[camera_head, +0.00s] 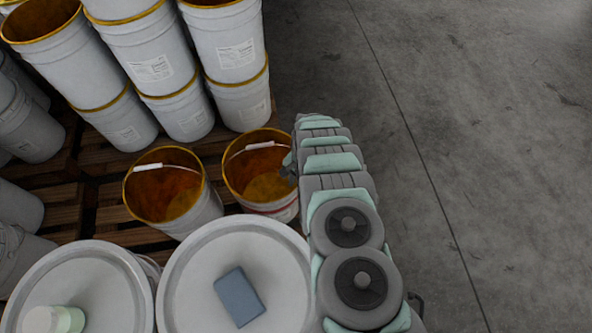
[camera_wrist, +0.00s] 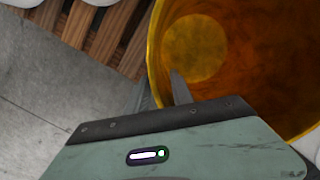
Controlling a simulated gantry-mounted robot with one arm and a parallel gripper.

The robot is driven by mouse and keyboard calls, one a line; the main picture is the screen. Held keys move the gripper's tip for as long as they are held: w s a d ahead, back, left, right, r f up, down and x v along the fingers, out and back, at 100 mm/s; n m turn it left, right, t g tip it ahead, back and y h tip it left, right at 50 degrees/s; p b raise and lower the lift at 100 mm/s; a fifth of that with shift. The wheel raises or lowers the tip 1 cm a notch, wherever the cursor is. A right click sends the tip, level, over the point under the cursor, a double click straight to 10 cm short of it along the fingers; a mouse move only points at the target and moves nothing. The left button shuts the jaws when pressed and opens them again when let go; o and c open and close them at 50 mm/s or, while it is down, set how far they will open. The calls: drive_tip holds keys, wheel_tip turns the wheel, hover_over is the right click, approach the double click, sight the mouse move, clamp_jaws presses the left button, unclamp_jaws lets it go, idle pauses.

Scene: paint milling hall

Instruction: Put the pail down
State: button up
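A white pail (camera_head: 275,205) with a yellow rim and an orange-stained inside is beside my gripper (camera_head: 288,168) in the head view. Its wire handle has a white grip lying across the mouth. In the wrist view I look into the open pail (camera_wrist: 245,60). My gripper's two fingers (camera_wrist: 162,88) are at the rim, one outside and one inside the wall. A narrow gap shows between them, and I cannot tell whether they press on the wall. The pail's base is hidden in the head view by the white lids in front.
A similar open pail (camera_head: 165,190) stands just left. Stacked pails (camera_head: 150,60) are behind on a wooden pallet (camera_head: 100,155). In front are two white lids, one bearing a blue block (camera_head: 239,296), the other a pale cylinder (camera_head: 55,319). Bare concrete floor (camera_head: 450,130) is at right.

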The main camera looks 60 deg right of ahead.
drive_tip(key=r, duration=0.2)
drive_tip(key=r+p, duration=0.1)
drive_tip(key=r, duration=0.1)
drive_tip(key=d+r, duration=0.1)
drive_tip(key=r, duration=0.1)
drive_tip(key=shift+s+r+p, duration=0.1)
drive_tip(key=shift+r+p, duration=0.2)
drive_tip(key=shift+r, duration=0.15)
